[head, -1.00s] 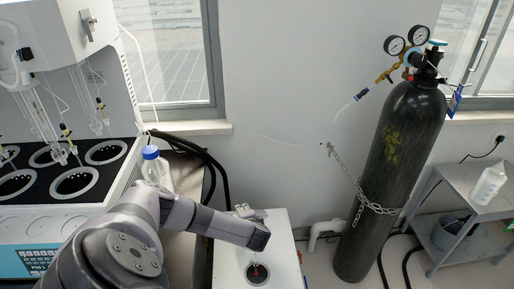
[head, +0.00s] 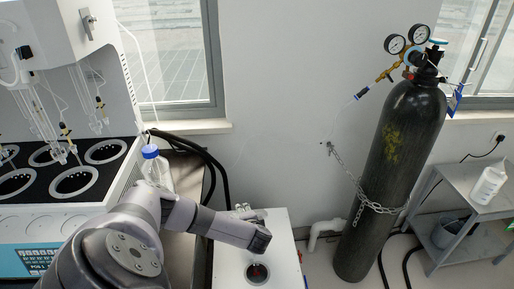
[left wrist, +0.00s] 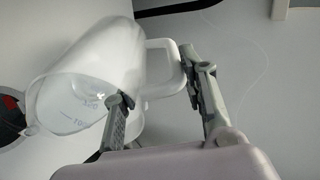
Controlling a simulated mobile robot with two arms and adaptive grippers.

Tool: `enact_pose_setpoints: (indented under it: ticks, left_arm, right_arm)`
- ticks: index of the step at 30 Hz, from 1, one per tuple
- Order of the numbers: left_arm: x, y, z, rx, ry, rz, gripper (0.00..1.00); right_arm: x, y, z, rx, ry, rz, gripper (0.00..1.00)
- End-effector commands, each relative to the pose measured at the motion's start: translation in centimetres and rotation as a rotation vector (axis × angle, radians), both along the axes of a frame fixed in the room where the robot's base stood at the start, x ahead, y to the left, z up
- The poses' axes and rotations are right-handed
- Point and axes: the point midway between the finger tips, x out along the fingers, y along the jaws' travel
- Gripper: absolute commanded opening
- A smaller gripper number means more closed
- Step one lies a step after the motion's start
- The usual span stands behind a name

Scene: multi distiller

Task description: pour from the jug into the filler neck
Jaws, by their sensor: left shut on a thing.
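The jug (left wrist: 95,70) is white and translucent with graduation marks. In the left wrist view it lies tilted, its open mouth toward the lower left, beside the filler neck. My left gripper (left wrist: 160,88) is shut on the jug's handle (left wrist: 178,68); it also shows at the arm's end in the head view (head: 260,240). There the jug is mostly hidden by my arm. The filler neck (head: 257,273) is a dark round opening with a pale rim and some red inside, atop a white cabinet. Its dark ring shows at the left wrist view's left edge (left wrist: 12,130). I cannot make out a stream now.
A distiller (head: 60,160) with several ringed wells stands at left. A blue-capped bottle (head: 153,168) is behind my left arm. A tall dark gas cylinder (head: 392,170) is chained at right, beside a grey cart (head: 475,205).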

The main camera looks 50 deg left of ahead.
Motion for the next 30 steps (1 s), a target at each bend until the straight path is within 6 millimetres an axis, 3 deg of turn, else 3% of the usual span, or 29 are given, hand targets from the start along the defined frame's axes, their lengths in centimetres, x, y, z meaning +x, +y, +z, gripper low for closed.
enact_pose_setpoints:
  ticks: [30]
  left_arm:
    - [0.03,-0.19,0.19,0.029,-0.015,0.001,0.0]
  right_arm:
    - [0.0,0.0,-0.3,0.0,0.0,0.0,0.36]
